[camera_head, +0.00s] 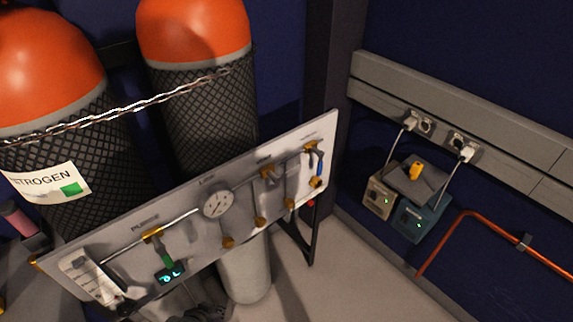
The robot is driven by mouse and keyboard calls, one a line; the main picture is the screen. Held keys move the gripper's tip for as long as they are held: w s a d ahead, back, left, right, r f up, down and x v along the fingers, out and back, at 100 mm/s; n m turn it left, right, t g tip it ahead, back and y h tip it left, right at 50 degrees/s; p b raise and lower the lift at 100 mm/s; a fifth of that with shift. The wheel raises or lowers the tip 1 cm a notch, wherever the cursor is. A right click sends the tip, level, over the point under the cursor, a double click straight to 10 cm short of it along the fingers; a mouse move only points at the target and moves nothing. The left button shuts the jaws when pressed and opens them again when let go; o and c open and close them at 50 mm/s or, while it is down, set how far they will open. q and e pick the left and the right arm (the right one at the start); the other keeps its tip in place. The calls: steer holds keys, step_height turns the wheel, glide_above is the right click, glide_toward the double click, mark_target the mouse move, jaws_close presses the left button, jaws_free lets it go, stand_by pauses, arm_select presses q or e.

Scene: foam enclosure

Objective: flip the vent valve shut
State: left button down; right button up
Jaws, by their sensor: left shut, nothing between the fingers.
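A pale valve panel (185,235) stands tilted in front of two gas cylinders. A green-handled valve (167,258) sits under the word PURGE, its handle pointing down. A blue-handled valve (319,164) is at the panel's right end, its handle also hanging down. A brass valve (268,173) with a grey lever is left of it. The labels above these two are too small to read, so I cannot tell which is the vent valve. My left gripper (206,313) shows as a dark shape at the bottom edge, below the panel, shut and apart from the valves. My right gripper is not visible.
Two plugged-in boxes (421,219) hang on the right wall near a copper pipe (480,220). Floor right of the panel is clear.

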arm_select(q)
steer(key=w+d+r+m+t+h, duration=0.1)
steer(key=w+d+r+m+h, duration=0.1)
steer(key=r, duration=1.3)
steer(key=w+d+r+m+t+h+b, duration=0.1)
steer(key=w+d+r+h, duration=0.3)
steer(key=w+r, duration=0.5)
steer(key=w+d+r+m+t+h+b, duration=0.1)
steer(key=w+d+r+m+t+h, duration=0.1)
steer(key=r, duration=2.1)
steer(key=w+d+m+h, duration=0.1)
steer(key=w+d+m, duration=0.1)
steer(key=w+d, duration=0.1)
steer(key=shift+w+d+h, duration=0.3)
steer(key=shift+d, duration=0.55)
steer(key=p, duration=0.1)
glide_above(287, 172)
step_height(287, 172, down, 2)
steer(key=shift+s+a+f, duration=0.1)
steer(key=shift+s+a, duration=0.05)
step_height(287, 172, down, 3)
steer(key=shift+f, duration=0.6)
